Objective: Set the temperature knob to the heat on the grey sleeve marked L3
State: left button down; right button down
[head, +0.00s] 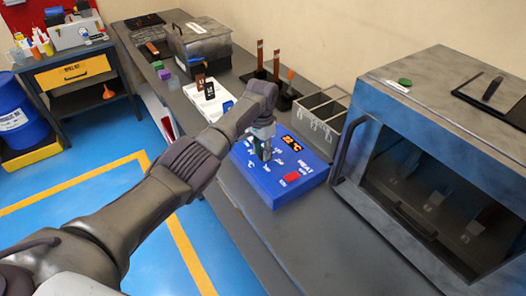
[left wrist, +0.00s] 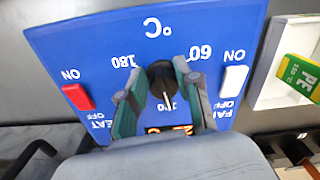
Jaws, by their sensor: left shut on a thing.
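The black temperature knob (left wrist: 161,74) sits on the blue control panel (head: 262,193), also large in the left wrist view (left wrist: 110,50). My left gripper (head: 264,148) reaches down onto the panel; its two fingers (left wrist: 160,88) are shut on the knob's sides. The knob's white pointer line points down in the wrist view, towards a partly hidden label between 180 and 60. An orange display (head: 291,142) appears to read 22 °C; the gripper partly covers it in the wrist view. I cannot make out a grey sleeve marked L3. My right gripper is not in view.
The red HEAT switch (left wrist: 78,97) and white FAN switch (left wrist: 234,80) flank the knob. A white tray (head: 224,106) stands behind the panel; a green-yellow PE sleeve (left wrist: 301,78) shows there.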

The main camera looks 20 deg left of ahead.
pick_arm(q)
jog(key=m, duration=0.2)
jog(key=m+b, duration=0.1)
jog(key=shift+w+a+f+m, duration=0.1)
jog(key=shift+w+a+m, duration=0.05)
jog(key=shift+m, duration=0.25)
jog(key=m, duration=0.2)
jog(key=shift+w+a+m+b, duration=0.15)
jog(key=shift+m+b, duration=0.25)
jog(key=m+b, duration=0.1)
jog(key=m, duration=0.1)
jog(key=m+b, duration=0.1)
jog(key=m, duration=0.1)
jog(key=shift+w, duration=0.3)
jog(key=shift+w+m+b, duration=0.15)
jog(key=shift+m+b, duration=0.35)
jog(key=shift+m, duration=1.1)
jog(key=c, duration=0.8)
grip_release()
